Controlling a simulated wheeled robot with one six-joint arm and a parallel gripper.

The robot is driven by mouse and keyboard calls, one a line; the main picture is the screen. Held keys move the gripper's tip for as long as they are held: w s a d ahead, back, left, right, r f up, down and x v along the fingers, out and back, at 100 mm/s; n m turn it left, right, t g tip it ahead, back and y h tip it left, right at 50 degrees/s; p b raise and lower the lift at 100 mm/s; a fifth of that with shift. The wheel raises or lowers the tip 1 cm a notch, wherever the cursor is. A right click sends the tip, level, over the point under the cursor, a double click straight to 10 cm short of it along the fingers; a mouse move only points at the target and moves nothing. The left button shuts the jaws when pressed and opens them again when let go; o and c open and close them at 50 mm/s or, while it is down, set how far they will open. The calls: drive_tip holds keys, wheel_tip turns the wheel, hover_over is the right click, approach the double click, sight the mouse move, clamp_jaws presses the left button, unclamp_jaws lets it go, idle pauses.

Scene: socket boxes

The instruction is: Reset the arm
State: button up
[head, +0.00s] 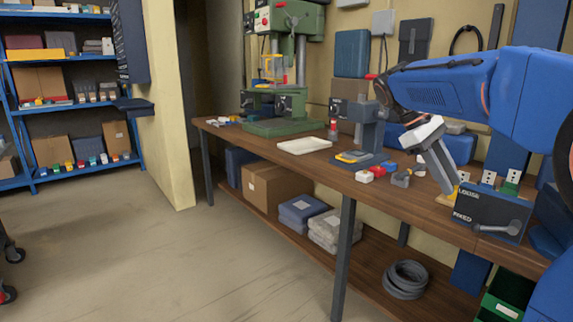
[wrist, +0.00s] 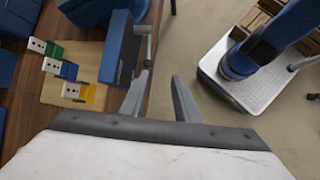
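My blue arm reaches in from the right in the head view, and my gripper (head: 449,188) hangs low over the workbench, near the dark clamp box. In the wrist view my gripper (wrist: 159,84) has its two fingers apart with only bench edge and floor between them, so it is open and empty. Green (wrist: 46,47), blue (wrist: 60,69) and yellow (wrist: 77,92) socket boxes with pale faces stand on a wooden board (wrist: 82,52) left of the fingers. White-faced sockets (head: 488,177) also show behind the clamp box in the head view.
The dark clamp box (head: 478,205) with a lever stands at the bench front. Small red, white and blue parts (head: 376,171), a white tray (head: 304,146) and a green drill press (head: 290,60) stand farther left. The floor (head: 150,250) before the bench is clear.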

drive_tip(key=s+a+f+m+t+y, duration=0.3)
drive_tip(key=s+a+f+t, duration=0.1)
drive_tip(key=s+f, duration=0.7)
drive_tip(key=s+a+f+m+t+y, duration=0.3)
drive_tip(key=s+a+f, duration=0.4)
drive_tip(key=s+f, duration=0.4)
drive_tip(key=shift+s+a+m+t, duration=0.15)
drive_tip(key=shift+s+m+t, duration=0.2)
drive_tip(key=shift+t, duration=0.45)
drive_tip(key=shift+w, duration=0.1)
idle(0.5)
